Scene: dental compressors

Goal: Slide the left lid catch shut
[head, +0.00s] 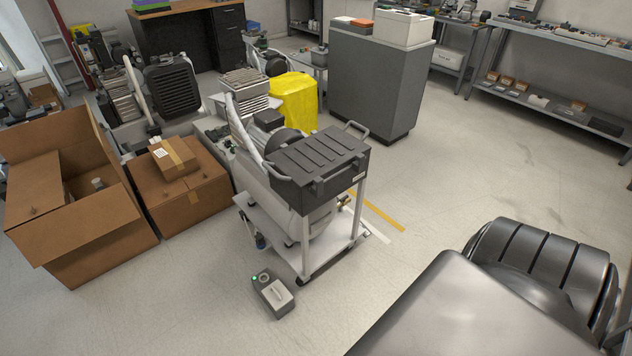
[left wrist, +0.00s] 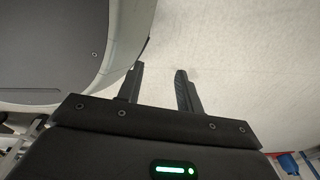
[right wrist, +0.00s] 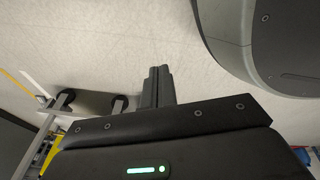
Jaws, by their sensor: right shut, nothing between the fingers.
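A dark grey case with a ribbed lid (head: 312,154) sits on top of a white wheeled cart (head: 297,243) in the head view. The lid looks closed. Small catches show on its front side, but they are too small to tell whether they are slid open or shut. My left gripper (left wrist: 160,84) is open and empty above bare floor in the left wrist view. My right gripper (right wrist: 160,72) is shut with nothing in it, also over floor. Neither gripper shows in the head view, and both appear apart from the case.
Cardboard boxes (head: 88,232) stand left of the cart. A small grey device with a green light (head: 273,295) lies on the floor before it. A grey cabinet (head: 376,85) and a yellow-covered item (head: 297,100) stand behind. Floor to the right is clear.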

